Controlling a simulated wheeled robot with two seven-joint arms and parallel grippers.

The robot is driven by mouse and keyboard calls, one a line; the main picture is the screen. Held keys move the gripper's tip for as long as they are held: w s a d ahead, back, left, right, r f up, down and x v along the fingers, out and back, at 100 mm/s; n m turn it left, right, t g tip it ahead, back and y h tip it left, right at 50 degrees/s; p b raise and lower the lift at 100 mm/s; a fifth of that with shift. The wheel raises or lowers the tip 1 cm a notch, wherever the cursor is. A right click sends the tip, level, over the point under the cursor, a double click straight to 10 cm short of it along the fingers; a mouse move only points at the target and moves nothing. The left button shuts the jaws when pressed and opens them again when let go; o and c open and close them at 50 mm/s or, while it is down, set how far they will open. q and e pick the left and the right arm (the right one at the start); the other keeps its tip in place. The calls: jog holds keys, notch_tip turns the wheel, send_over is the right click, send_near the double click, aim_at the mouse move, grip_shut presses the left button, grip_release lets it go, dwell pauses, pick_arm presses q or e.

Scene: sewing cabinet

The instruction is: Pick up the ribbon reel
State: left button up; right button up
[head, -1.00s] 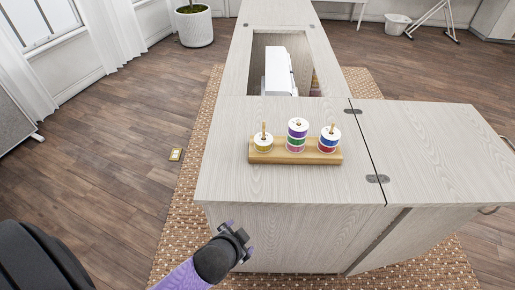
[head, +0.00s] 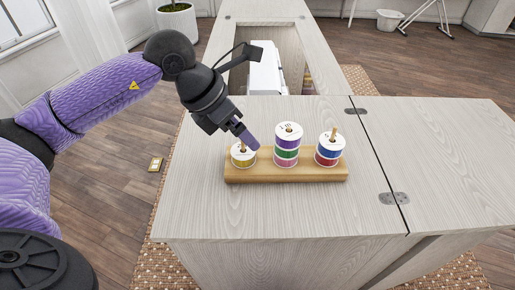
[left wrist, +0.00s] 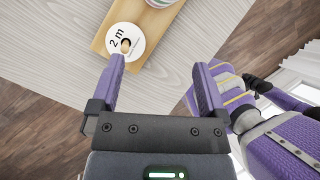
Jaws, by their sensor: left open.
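A wooden stand (head: 290,174) on the cabinet top holds ribbon reels on three pegs. A single yellow reel (head: 243,158) with a white top is on the left peg. The middle peg holds a stack of purple (head: 289,143), green and pink reels. The right peg holds a stack with blue and red reels (head: 328,151). My left gripper (head: 247,138) is open, just above and beside the yellow reel. In the left wrist view, the yellow reel's white top (left wrist: 120,38), marked "2 m", lies past one fingertip, not centred between the fingers (left wrist: 157,63). My right gripper is out of view.
The pale wood cabinet top (head: 210,205) is clear in front of the stand. Behind it, a white sewing machine (head: 266,72) sits in an opening. A hinged leaf (head: 440,150) extends to the right.

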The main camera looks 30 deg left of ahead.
aim_at(242, 153)
pick_arm(q)
jog(key=f+b, duration=0.1)
jog(key=f, duration=0.2)
jog(key=w+a+f+y+b, duration=0.1)
jog(key=f+b, duration=0.1)
jog(key=f, duration=0.1)
jog(key=w+a+f+y+b, duration=0.1)
jog(key=f+b, duration=0.1)
jog(key=f, duration=0.1)
jog(key=shift+w+f, duration=0.1)
jog(key=shift+w, duration=0.15)
jog(key=shift+s+r, duration=0.1)
jog(key=shift+r, duration=0.1)
jog(key=shift+c, duration=0.3)
jog(key=c, duration=1)
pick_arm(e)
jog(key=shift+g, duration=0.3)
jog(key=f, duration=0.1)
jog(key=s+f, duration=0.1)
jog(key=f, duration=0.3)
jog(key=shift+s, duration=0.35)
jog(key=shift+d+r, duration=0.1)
